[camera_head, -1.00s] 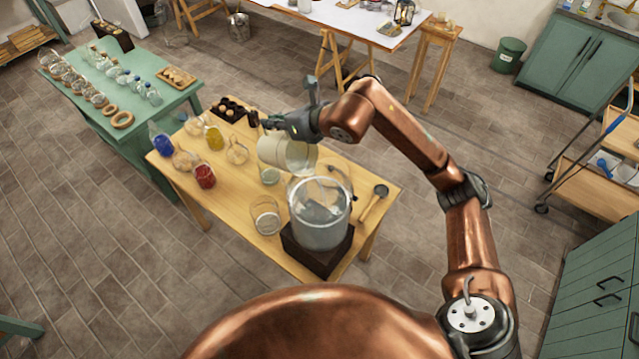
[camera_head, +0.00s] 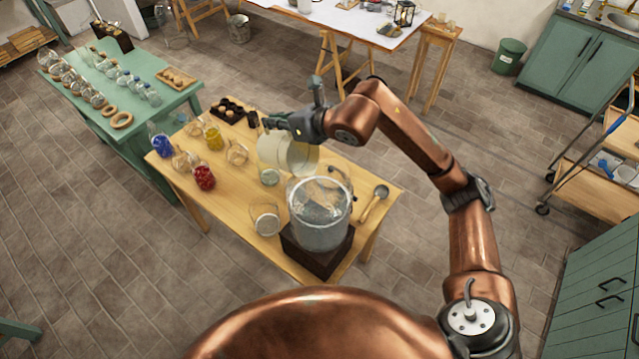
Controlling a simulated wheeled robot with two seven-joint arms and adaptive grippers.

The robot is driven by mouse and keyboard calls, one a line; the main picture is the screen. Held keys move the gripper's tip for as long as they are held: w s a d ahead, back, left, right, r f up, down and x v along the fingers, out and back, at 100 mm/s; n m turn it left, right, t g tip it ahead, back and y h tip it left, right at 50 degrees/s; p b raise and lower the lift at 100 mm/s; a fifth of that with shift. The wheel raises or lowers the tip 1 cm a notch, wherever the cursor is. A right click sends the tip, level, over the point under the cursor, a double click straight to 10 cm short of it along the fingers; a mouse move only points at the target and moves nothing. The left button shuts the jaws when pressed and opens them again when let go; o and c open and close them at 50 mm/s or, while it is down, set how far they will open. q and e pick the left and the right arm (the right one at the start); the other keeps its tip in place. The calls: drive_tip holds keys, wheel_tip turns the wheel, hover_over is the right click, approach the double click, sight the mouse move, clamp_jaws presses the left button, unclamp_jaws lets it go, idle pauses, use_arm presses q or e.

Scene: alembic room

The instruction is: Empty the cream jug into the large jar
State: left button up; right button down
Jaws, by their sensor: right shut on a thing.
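The cream jug (camera_head: 271,149) is held in the air over the wooden table, tipped to the right with its round mouth facing the large jar. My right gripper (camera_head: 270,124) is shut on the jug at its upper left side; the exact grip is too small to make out. The large jar (camera_head: 319,222) is clear glass, upright on a dark block, just below and right of the jug's mouth. It holds clear or greyish contents. No stream between jug and jar can be made out. My left gripper is not in view.
On the wooden table (camera_head: 232,205) stand a small empty glass (camera_head: 265,219), a greenish glass (camera_head: 269,177), a ladle (camera_head: 375,202), and bottles of red (camera_head: 204,178), yellow (camera_head: 214,138) and blue (camera_head: 162,145). A dark egg-cup-like tray (camera_head: 227,110) lies behind.

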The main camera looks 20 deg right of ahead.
drive_tip(key=shift+b+v, duration=0.8)
drive_tip(key=shift+b, duration=0.05)
idle(1.0)
drive_tip(key=shift+s+d+r+t+y+b, duration=0.65)
drive_tip(key=shift+s+r+t+b, duration=0.2)
drive_tip(key=shift+b, duration=1.5)
idle(0.6)
drive_tip(key=shift+s+d+t+y+b, duration=0.15)
drive_tip(key=shift+t+y+b, duration=0.1)
drive_tip(key=shift+b, duration=0.55)
drive_tip(key=shift+s+d+r+b, duration=0.3)
drive_tip(key=shift+s+b, duration=0.1)
drive_tip(key=shift+b, duration=0.65)
drive_tip(key=shift+s+d+r+t+y+b, duration=0.2)
drive_tip(key=shift+s+t+y+b, duration=0.1)
drive_tip(key=shift+t+b, duration=0.15)
drive_tip(key=shift+r, duration=0.15)
